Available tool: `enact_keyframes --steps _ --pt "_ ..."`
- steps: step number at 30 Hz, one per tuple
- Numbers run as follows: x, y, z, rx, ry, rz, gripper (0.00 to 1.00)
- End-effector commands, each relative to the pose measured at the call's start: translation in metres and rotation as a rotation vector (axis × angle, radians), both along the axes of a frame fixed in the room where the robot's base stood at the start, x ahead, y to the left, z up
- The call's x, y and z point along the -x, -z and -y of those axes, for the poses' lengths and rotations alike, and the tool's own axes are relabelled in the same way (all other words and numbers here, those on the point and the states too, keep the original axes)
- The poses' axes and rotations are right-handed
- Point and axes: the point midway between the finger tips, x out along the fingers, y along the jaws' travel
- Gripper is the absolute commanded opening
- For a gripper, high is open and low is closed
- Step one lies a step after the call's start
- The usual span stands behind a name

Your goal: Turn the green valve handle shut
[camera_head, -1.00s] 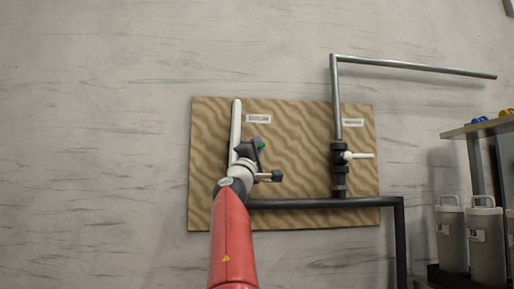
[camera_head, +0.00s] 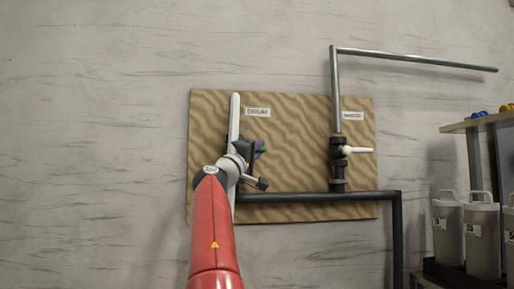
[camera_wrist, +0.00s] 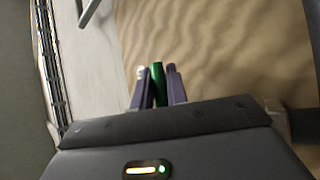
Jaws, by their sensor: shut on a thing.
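The green valve handle (camera_wrist: 157,82) shows in the wrist view between the two purple fingers of my gripper (camera_wrist: 159,90), which is shut on it. In the head view my gripper (camera_head: 260,149) is at the left white pipe on the patterned board, with a small green bit of the handle (camera_head: 263,150) showing at the fingers. The green handle's valve body is hidden behind my wrist. A second valve with a white handle (camera_head: 358,150) sits on the dark right-hand pipe, apart from my gripper.
The patterned board (camera_head: 290,150) carries the white left pipe (camera_head: 234,115), the right pipe (camera_head: 337,95) and a dark lower pipe (camera_head: 320,198). A shelf (camera_head: 475,125) and several grey canisters (camera_head: 447,225) stand at the right. The wall left of the board is clear.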

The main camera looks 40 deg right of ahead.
Motion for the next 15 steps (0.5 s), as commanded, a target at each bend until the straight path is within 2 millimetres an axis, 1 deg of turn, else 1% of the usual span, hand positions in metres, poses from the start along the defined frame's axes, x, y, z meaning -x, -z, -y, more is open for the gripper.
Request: enact_keyframes --steps 2,3,7,8,15 --pt "0.0001 0.0012 0.0005 -0.004 0.001 0.002 0.0" --pt "0.0 0.0013 0.0006 -0.003 0.001 0.001 0.18" --pt "-0.0002 0.0013 0.0005 -0.002 0.001 0.001 0.35" --pt "-0.0002 0.0013 0.0005 -0.002 0.001 0.001 0.37" --pt "-0.0002 0.0013 0.0003 -0.001 0.0 0.0 0.37"
